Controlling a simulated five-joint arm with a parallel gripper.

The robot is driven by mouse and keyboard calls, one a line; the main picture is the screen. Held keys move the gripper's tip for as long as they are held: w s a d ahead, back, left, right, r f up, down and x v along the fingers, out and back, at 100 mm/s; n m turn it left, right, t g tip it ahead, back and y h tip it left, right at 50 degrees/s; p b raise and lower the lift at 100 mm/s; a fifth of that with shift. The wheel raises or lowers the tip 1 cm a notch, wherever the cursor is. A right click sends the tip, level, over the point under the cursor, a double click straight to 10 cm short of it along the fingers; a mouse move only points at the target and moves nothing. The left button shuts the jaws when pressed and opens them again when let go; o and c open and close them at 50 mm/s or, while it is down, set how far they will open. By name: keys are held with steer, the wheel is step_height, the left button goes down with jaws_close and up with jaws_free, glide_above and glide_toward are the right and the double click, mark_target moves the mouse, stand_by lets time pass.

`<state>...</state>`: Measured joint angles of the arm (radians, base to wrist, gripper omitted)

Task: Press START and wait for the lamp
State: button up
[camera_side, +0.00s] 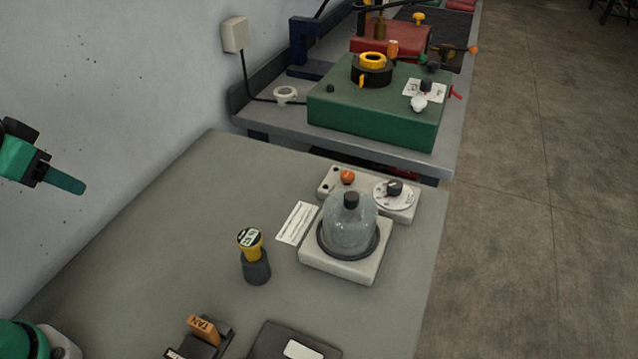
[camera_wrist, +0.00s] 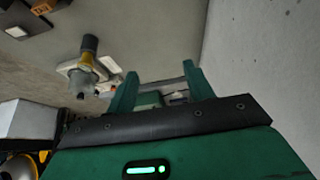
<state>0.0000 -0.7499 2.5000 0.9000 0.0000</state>
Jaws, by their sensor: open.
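A pale apparatus (camera_side: 350,255) with a clear glass bell jar (camera_side: 350,222) capped by a black knob stands on the grey table. Behind the jar, its rear panel carries an orange button (camera_side: 347,177) and a white dial with a black knob (camera_side: 395,188). I cannot read a START label, and I cannot tell which part is the lamp. My gripper (camera_wrist: 160,69) is open and empty in the wrist view. In the side view one green finger (camera_side: 66,182) shows at the far left, above and well apart from the apparatus.
A yellow-topped piece (camera_side: 249,243) stands in a dark grey holder left of the apparatus, near a white card (camera_side: 296,222). An orange block marked TAN (camera_side: 203,329) and a dark box (camera_side: 275,345) are at the front. A green machine (camera_side: 375,120) sits on the bench behind. The table's left side is clear.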

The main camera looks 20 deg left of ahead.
jaws_close()
stand_by(1.7)
